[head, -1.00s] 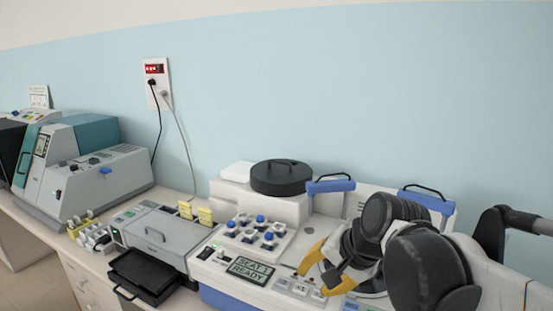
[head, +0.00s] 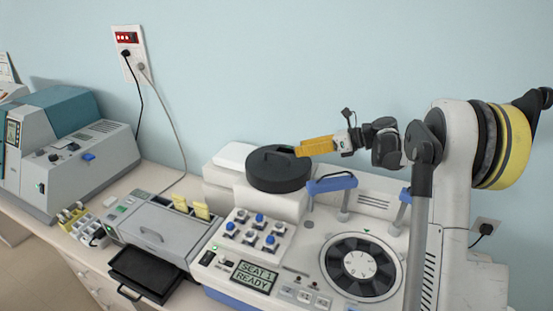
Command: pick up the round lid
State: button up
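The round lid (head: 279,172) is black with a raised bar handle on top. It sits on a white block (head: 268,203) at the back of the bench, left of the rotor. My gripper (head: 301,150) has yellow fingers and points left, with its tips by the lid's right back edge in the picture. The fingers overlap one another in this view, so their gap is hidden. I cannot tell whether they touch the lid.
A white machine with a round black rotor (head: 361,266) and a display reading "SEAT 1 READY" (head: 255,276) stands in front. Blue-handled bars (head: 332,184) rise right of the lid. A grey printer-like unit (head: 163,233) stands left.

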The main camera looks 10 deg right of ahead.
aim_at(276, 154)
jog(key=x, duration=0.4)
jog(key=shift+a+f, duration=0.1)
jog(key=shift+a, duration=0.1)
jog(key=x, duration=0.5)
jog(key=shift+w+a+f, duration=0.15)
jog(key=shift+w+f, duration=0.1)
jog(key=shift+f, duration=0.1)
jog(key=shift+s+r, duration=0.1)
jog(key=shift+s, duration=0.05)
grip_shut()
